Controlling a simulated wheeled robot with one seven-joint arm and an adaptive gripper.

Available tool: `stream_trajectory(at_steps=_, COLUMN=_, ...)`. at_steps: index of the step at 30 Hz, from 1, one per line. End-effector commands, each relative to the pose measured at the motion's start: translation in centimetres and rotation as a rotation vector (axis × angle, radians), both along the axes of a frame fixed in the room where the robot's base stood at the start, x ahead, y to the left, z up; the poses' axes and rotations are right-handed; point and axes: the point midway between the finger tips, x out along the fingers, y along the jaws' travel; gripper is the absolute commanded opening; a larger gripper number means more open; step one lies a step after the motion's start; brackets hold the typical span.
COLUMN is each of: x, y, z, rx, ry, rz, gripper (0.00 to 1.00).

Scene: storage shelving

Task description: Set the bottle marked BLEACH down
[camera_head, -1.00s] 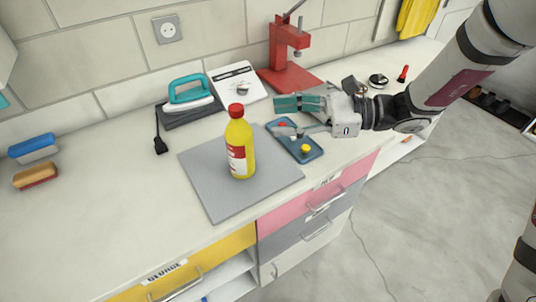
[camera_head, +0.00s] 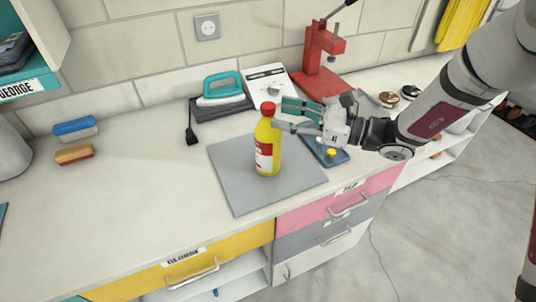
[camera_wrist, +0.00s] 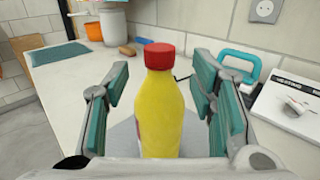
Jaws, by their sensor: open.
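The yellow bottle (camera_head: 267,143) with a red cap and a red and white label stands upright on a grey mat (camera_head: 235,182) on the counter. The label's wording is too small to read. My gripper (camera_head: 285,114) is open at the bottle's right side, near its upper part. In the wrist view the bottle (camera_wrist: 162,110) stands between the two teal-padded fingers of my gripper (camera_wrist: 155,100), with a gap visible on both sides. The bottle's lower part is hidden there.
A blue tray (camera_head: 338,157) lies right of the mat, partly behind my gripper. Two brushes (camera_head: 74,140) lie at left.

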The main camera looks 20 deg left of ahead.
Motion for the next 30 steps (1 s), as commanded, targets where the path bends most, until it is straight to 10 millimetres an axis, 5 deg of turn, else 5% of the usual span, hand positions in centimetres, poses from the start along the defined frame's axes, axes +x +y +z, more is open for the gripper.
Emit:
stream_trajectory(at_steps=9, x=-0.4, y=4.2, z=0.4, rx=0.001, ry=0.0, rz=0.002, gripper=0.51)
stream_trajectory(at_steps=18, x=-0.4, y=4.7, z=0.3, rx=0.001, ry=0.0, rz=0.0, gripper=0.51)
stream_trajectory(at_steps=25, x=-0.4, y=4.7, z=0.3, rx=0.001, ry=0.0, rz=0.0, gripper=0.01)
stream_trajectory(at_steps=30, x=-0.4, y=4.7, z=0.5, rx=0.005, ry=-0.003, rz=0.001, gripper=0.0)
